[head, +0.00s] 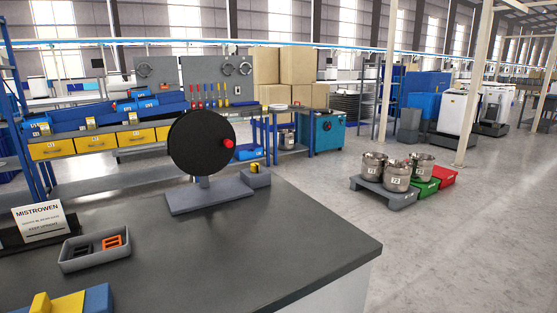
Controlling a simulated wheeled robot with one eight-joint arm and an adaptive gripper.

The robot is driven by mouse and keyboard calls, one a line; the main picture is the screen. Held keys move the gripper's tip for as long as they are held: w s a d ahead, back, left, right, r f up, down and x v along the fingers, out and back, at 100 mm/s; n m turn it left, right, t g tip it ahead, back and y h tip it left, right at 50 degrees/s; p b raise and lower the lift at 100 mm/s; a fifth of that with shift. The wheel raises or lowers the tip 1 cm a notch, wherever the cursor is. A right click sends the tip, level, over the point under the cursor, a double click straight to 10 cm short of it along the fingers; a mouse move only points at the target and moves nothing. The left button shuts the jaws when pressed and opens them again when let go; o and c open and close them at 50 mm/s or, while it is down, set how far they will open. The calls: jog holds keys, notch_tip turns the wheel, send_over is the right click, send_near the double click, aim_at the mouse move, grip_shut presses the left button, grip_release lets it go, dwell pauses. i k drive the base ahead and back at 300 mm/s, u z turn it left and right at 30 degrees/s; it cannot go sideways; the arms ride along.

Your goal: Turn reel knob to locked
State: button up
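A large black reel disc (195,141) stands upright on a short post over a grey base plate (210,195) on the dark workbench. A red knob (227,143) sits at the right part of the disc's face. Its markings and whether it is at locked are too small to tell. A small grey block with a yellow part (253,169) stands at the back right of the base. My gripper does not show in the head view.
A grey tray (84,262) with black and orange pieces lies at the bench's left, near a MISTROWEN sign (42,223). Yellow and blue blocks (68,301) are at the front left. The bench top (270,255) is clear right of the tray. Metal pots (397,175) stand beyond it.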

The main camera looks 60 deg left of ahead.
aim_at(254, 167)
jog(key=u, duration=0.05)
jog(key=k, duration=0.75)
jog(key=u, duration=2.2)
